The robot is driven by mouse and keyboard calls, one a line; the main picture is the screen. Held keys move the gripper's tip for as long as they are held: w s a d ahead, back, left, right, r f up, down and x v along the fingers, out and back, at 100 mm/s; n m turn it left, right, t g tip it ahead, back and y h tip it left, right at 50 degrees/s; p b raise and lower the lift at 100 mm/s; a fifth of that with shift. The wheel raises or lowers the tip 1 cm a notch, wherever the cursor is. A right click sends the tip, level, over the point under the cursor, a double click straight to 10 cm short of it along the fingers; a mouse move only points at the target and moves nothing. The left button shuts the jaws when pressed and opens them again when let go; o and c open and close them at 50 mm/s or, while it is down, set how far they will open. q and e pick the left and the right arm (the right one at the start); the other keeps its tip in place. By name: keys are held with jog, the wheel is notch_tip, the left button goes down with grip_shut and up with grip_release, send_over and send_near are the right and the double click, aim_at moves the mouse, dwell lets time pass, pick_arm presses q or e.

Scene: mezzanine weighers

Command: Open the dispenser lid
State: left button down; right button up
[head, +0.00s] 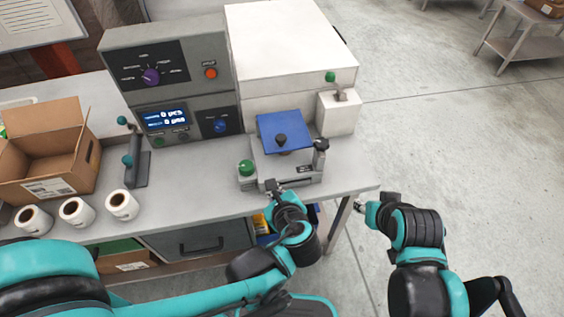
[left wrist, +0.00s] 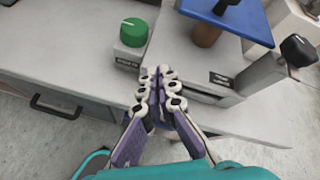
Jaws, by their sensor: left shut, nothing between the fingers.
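A blue square plate (head: 270,130) with a dark knob (head: 281,141) sits on a grey device (head: 300,180) near the table's front right. I cannot tell for certain which part is the dispenser lid. In the left wrist view the blue plate (left wrist: 240,14) is at the top, with a brown post (left wrist: 206,36) under it. My left gripper (head: 272,185) is at the device's front edge, below the plate. It is shut and empty in the left wrist view (left wrist: 160,74), close to the green knob (left wrist: 134,32). My right gripper (head: 362,205) is off the table's right end, too small to read.
A grey control unit (head: 205,55) and a large white box (head: 285,45) stand behind. A black knob (head: 321,145) rises at the device's right. An open carton (head: 45,180) and white rolls (head: 122,205) are at left.

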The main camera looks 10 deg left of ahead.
aim_at(281, 176)
pick_arm(q)
jog(key=s+d+m+t, duration=0.1)
jog(key=d+m+t, duration=0.2)
jog(key=d+m, duration=0.25)
jog(key=shift+m, duration=0.35)
jog(key=b+x, duration=0.1)
jog(key=x, duration=0.2)
jog(key=b+x, duration=0.1)
jog(key=x, duration=0.2)
jog(key=a+b+x, duration=0.1)
jog(key=x, duration=0.2)
jog(key=shift+w+a+r+b, duration=0.1)
jog(key=shift+w+b, duration=0.15)
jog(key=shift+b, duration=0.15)
notch_tip(281, 176, up, 3)
jog(key=shift+w+r+p, duration=0.1)
jog(key=shift+r+p, duration=0.05)
jog(key=shift+p, duration=0.3)
jog(key=shift+r, duration=0.45)
